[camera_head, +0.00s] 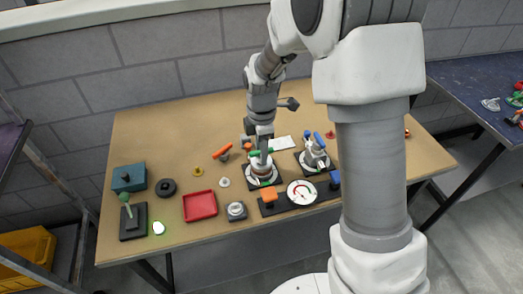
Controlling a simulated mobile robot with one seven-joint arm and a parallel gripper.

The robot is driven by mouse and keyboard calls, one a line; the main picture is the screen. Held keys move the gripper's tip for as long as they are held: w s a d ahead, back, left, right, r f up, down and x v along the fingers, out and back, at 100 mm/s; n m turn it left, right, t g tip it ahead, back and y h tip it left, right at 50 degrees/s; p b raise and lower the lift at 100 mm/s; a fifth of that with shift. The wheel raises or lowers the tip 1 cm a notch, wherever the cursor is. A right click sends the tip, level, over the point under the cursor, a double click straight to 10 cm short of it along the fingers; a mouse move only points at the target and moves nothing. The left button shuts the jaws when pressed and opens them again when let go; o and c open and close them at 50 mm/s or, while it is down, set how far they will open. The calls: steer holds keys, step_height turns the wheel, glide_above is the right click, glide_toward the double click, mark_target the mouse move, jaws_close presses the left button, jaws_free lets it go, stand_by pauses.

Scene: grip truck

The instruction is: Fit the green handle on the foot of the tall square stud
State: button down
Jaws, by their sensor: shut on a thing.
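The green handle (254,152) is a small bar at the tip of my gripper (262,150), which is shut on it. The handle is over a round metal fixture (262,168) on a dark square base with a white dial ring. My gripper points down from above it. The tall square stud cannot be made out; the gripper and handle may cover it. At this size I cannot tell whether the handle touches the fixture or hangs just above it.
A similar fixture with a blue handle (319,140) stands close on the right. An orange handle (222,151) is left of the gripper. A gauge (301,192) and an orange knob (270,196) are in front.

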steer(key=shift+f, duration=0.3)
stand_by(0.4)
steer(key=shift+c, duration=0.5)
jaws_free()
steer(key=shift+r, duration=0.15)
steer(key=shift+r+p, duration=2.75)
steer(key=shift+r, duration=0.9)
